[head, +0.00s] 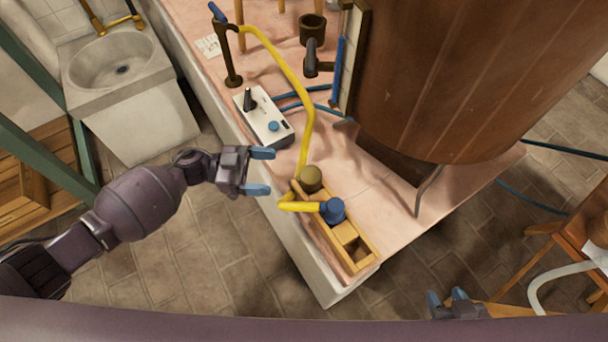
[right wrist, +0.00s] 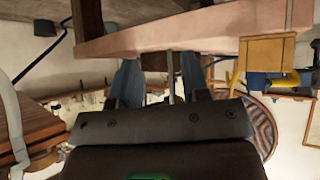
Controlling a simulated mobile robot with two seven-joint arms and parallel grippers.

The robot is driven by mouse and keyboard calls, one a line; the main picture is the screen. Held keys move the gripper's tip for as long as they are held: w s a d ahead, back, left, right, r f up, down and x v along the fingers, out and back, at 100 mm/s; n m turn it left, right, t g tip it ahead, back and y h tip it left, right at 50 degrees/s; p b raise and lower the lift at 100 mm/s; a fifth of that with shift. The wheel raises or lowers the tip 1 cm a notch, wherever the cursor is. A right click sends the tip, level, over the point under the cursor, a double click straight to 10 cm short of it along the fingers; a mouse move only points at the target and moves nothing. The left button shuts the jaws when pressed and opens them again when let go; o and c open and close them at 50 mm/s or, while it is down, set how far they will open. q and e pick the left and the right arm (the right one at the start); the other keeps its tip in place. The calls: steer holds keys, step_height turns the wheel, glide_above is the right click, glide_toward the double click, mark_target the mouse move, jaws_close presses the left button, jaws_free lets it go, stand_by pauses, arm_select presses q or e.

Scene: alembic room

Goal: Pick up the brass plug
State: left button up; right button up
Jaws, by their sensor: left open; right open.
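The brass plug (head: 311,178) is a round, dull brass knob at the far end of a narrow wooden rack (head: 363,267) on the pink ledge. A blue fitting (head: 333,209) on the end of a yellow hose (head: 304,97) stands beside it in the rack. My left gripper (head: 260,171) is open and empty, left of the plug and apart from it, its blue fingertips pointing right. My right gripper (head: 447,298) is open at the bottom edge, well away from the plug. Its spread fingers also show in the right wrist view (right wrist: 160,80), where I cannot make out the plug.
A white control box (head: 263,118) with a black lever sits on the ledge (head: 440,190) beyond the rack. A large wooden vat (head: 470,70) stands behind it to the right. A stone sink (head: 120,75) is at upper left. Open floor lies left of the ledge.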

mark_target(312, 174)
arm_select(q)
steer(key=d, duration=0.6)
steer(key=shift+s+f, duration=0.1)
steer(key=shift+s, duration=0.1)
steer(key=d, duration=0.2)
steer(key=d+b, duration=0.1)
steer(key=d, duration=0.1)
steer(key=shift+f, duration=0.35)
steer(key=shift+d+r, duration=0.1)
steer(key=shift+d, duration=0.2)
arm_select(e)
steer(key=shift+w+a+f, duration=0.1)
steer(key=shift+w+f, duration=0.05)
steer(key=shift+w, duration=0.05)
arm_select(q)
steer(key=c, duration=0.9)
steer(key=shift+c, duration=0.9)
arm_select(e)
steer(key=shift+s+f, duration=0.1)
steer(key=shift+s, duration=0.15)
arm_select(q)
steer(key=shift+r, duration=0.1)
